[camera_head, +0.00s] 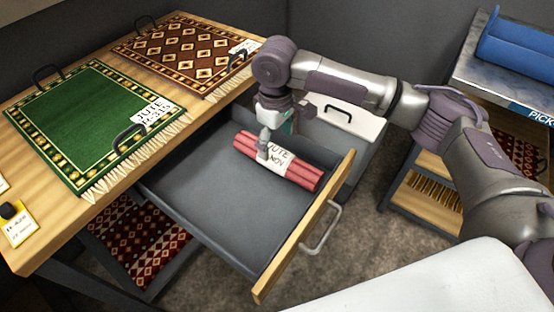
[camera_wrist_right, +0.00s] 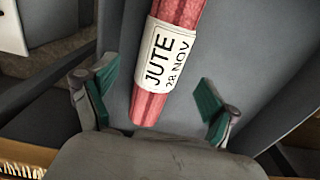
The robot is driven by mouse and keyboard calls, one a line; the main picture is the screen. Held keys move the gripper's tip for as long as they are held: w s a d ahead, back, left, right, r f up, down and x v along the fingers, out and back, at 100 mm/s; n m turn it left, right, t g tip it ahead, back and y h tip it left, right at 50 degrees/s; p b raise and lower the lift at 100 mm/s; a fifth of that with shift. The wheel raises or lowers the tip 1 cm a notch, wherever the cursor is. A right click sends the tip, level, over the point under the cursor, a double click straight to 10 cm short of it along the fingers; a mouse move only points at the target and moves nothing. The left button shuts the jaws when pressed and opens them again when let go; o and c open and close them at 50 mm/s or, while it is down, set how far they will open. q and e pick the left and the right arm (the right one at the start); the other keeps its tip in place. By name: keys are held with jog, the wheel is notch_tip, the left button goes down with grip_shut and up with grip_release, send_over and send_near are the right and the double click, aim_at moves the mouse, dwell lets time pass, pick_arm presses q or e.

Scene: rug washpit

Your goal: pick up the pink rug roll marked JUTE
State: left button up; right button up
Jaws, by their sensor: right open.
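The pink rug roll (camera_head: 305,176) lies in the open drawer (camera_head: 200,192), toward its back right side. A white label on it reads JUTE and NOV in the head view. In the right wrist view the pink rug roll (camera_wrist_right: 148,106) runs up the picture, with its label reading JUTE 28 NOV. My right gripper (camera_head: 265,146) is above the roll. In the right wrist view my right gripper (camera_wrist_right: 152,100) is open, with its green-padded fingers on either side of the roll and apart from it. My left gripper is in neither view.
A wooden table holds a green rug (camera_head: 85,125) and a brown patterned rug (camera_head: 185,55), both with handles. The drawer front has a metal handle (camera_head: 322,228). A shelf (camera_head: 430,190) and a blue roll (camera_head: 515,45) stand at the right. The drawer's front left is empty.

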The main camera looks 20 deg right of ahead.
aim_at(277, 153)
jog(key=f, duration=0.2)
jog(key=f+b, duration=0.1)
jog(key=f, duration=0.2)
jog(key=shift+s+d+f, duration=0.15)
jog(key=shift+s+f, duration=0.1)
jog(key=shift+f, duration=0.4)
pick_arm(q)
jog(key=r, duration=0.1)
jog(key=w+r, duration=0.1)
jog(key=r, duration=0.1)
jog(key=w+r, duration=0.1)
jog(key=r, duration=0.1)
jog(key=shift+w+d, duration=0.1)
pick_arm(e)
jog(key=shift+r, duration=0.1)
jog(key=c, duration=1.4)
jog(key=shift+c, duration=0.2)
